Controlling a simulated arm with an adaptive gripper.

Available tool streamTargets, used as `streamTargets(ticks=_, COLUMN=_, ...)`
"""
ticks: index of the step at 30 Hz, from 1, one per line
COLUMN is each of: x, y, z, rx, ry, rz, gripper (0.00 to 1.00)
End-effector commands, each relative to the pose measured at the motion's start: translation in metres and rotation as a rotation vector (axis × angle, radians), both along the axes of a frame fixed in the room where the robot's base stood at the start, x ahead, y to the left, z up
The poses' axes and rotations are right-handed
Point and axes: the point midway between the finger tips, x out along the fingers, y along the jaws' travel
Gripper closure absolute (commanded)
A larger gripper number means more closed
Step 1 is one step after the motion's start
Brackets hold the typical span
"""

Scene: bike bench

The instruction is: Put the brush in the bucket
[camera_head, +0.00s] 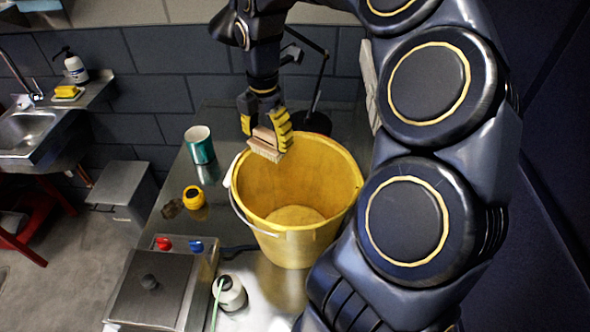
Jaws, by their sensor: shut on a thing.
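The brush (266,146) has a pinkish-brown wooden back and pale bristles pointing down. My gripper (267,130) is shut on the brush, with its yellow-padded fingers at either side of it. The brush hangs over the back left rim of the yellow bucket (290,247), near or above the opening; its exact height over the rim is hard to tell. The bucket stands upright on the metal bench, with its inside visible and its floor looking empty. Its wire handle hangs down on the left side.
A teal cup (200,146), a yellow tape-like item (194,197) and a small dark item (172,208) lie left of the bucket. A lidded metal box (150,290) and a white bottle (230,293) stand in front. A dark stand (317,119) is behind the bucket. My arm fills the right side.

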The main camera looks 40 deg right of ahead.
Motion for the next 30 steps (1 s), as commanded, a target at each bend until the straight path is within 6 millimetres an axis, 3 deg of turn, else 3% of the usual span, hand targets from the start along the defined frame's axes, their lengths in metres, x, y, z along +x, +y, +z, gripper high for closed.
streamTargets(ticks=3, x=-0.023, y=-0.005, z=-0.004, rx=0.000, ry=-0.003, rz=0.196, gripper=0.74)
streamTargets(ticks=11, x=-0.052, y=-0.003, z=-0.010, rx=-0.002, ry=-0.001, rz=0.565, gripper=0.74)
streamTargets(ticks=20, x=-0.053, y=-0.003, z=-0.081, rx=0.003, ry=0.011, rz=0.563, gripper=0.74)
streamTargets(ticks=30, x=-0.055, y=-0.002, z=-0.175, rx=0.006, ry=0.013, rz=0.563, gripper=0.74)
